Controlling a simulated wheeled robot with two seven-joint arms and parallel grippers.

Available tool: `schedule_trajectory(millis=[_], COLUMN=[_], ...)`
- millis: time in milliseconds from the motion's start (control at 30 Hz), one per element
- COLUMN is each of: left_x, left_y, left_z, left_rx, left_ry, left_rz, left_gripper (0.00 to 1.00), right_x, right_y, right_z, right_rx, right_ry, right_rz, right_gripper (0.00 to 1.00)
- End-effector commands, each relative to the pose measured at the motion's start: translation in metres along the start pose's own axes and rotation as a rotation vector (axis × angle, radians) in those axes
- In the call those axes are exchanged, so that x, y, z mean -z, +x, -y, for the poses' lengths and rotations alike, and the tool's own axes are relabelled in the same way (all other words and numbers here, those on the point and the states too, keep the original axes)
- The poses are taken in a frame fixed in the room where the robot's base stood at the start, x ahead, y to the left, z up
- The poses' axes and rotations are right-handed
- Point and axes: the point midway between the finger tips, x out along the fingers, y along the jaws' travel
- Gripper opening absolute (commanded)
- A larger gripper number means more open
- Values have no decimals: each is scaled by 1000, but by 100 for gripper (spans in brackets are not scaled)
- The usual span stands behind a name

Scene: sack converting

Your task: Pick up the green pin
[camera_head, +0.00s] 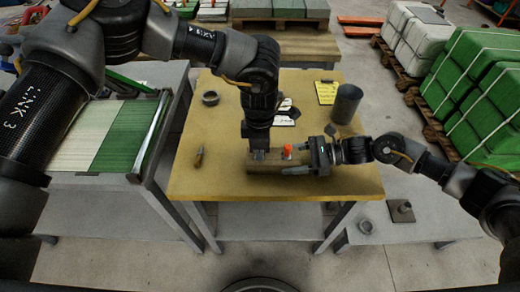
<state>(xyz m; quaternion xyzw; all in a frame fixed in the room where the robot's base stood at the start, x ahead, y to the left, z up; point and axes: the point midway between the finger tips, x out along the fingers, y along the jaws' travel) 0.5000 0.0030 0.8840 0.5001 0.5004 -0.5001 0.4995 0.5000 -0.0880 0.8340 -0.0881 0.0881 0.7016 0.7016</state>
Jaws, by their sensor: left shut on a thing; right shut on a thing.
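No green pin can be made out; the spot under my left gripper is hidden. A brown block (280,167) lies on the yellow-topped table (220,180), with a small orange piece (287,150) standing at its top. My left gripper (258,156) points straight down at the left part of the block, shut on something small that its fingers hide. My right gripper (314,158) comes in level from the right and is shut on the right end of the block.
A bench with green and white sheets (122,136) adjoins at left. The table's front left is clear.

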Motion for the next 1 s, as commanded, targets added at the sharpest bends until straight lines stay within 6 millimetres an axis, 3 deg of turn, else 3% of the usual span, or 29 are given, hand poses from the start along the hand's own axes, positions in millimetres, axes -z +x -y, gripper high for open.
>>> schedule_trajectory(millis=[533,1000], left_x=[0,0], left_y=[-89,-99], left_z=[0,0], left_rx=[-3,-1], left_ry=[-1,0], left_rz=[1,1], left_gripper=[0,0], right_x=[1,1], right_y=[0,0], right_z=[0,0], right_rx=[0,0], right_ry=[1,1], right_rz=[-1,-1], right_gripper=[40,40])
